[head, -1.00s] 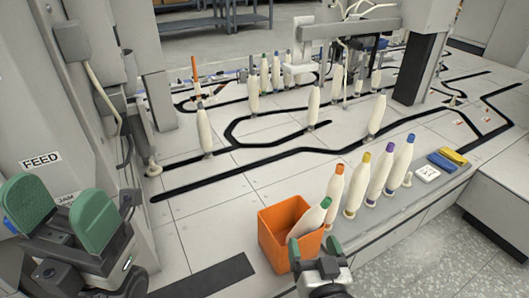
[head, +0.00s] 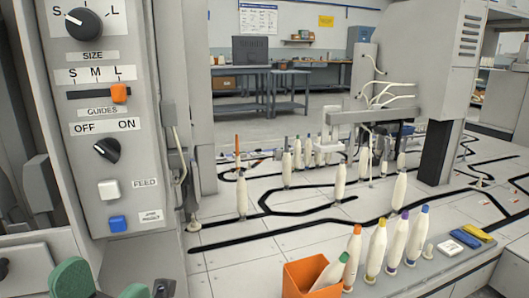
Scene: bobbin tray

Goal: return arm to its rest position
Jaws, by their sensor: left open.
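My left gripper (head: 104,285) shows at the bottom left corner of the head view, with its two green finger pads spread apart. It is open and I see nothing between the pads. Most of its body is cut off by the lower edge. It is in front of the control panel (head: 92,190) and well left of the orange bin (head: 305,278). My right gripper is not in view.
A green-tipped bobbin (head: 331,273) leans in the bin. Bobbins with orange (head: 352,258), yellow (head: 376,250), purple (head: 397,243) and blue (head: 417,237) tips stand to its right. More bobbins stand along the black tracks behind. The pale deck left of the bin is clear.

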